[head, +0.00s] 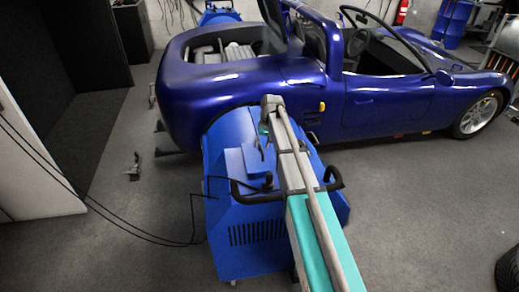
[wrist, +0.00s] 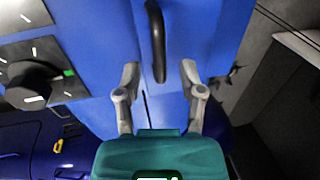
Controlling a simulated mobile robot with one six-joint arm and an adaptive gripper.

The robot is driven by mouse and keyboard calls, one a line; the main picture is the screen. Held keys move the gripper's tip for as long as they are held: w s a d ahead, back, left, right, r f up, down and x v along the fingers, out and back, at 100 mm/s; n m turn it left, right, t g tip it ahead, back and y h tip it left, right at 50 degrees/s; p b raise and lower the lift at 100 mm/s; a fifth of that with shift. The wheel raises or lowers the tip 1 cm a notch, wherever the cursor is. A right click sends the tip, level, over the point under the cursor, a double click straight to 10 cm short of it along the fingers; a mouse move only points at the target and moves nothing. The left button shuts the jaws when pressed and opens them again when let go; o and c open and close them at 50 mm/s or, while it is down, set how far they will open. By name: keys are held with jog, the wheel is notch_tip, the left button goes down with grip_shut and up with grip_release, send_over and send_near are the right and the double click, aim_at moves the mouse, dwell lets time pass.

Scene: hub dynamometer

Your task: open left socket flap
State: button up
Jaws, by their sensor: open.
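I cannot tell for sure which part is the left socket flap. In the wrist view, the unit's blue face (wrist: 100,40) fills the upper middle, with a curved black handle (wrist: 156,40) and a thin dark seam below it. My gripper (wrist: 160,80) is open, its two grey fingers apart on either side of that seam, with nothing between them. Whether the fingertips touch the face cannot be told. In the head view my arm mostly hides the gripper.
A panel with a black rotary knob (wrist: 35,85) is at left in the wrist view. The blue car (head: 240,90) stands close behind the unit. Black cables (head: 130,232) hang from the unit across to the left. The grey floor (head: 130,255) at front left is otherwise open.

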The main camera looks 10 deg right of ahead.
jog(key=shift+f, duration=0.3)
grip_shut()
jog(key=shift+s+a, duration=0.1)
jog(key=shift+a, duration=0.4)
jog(key=shift+d, duration=0.5)
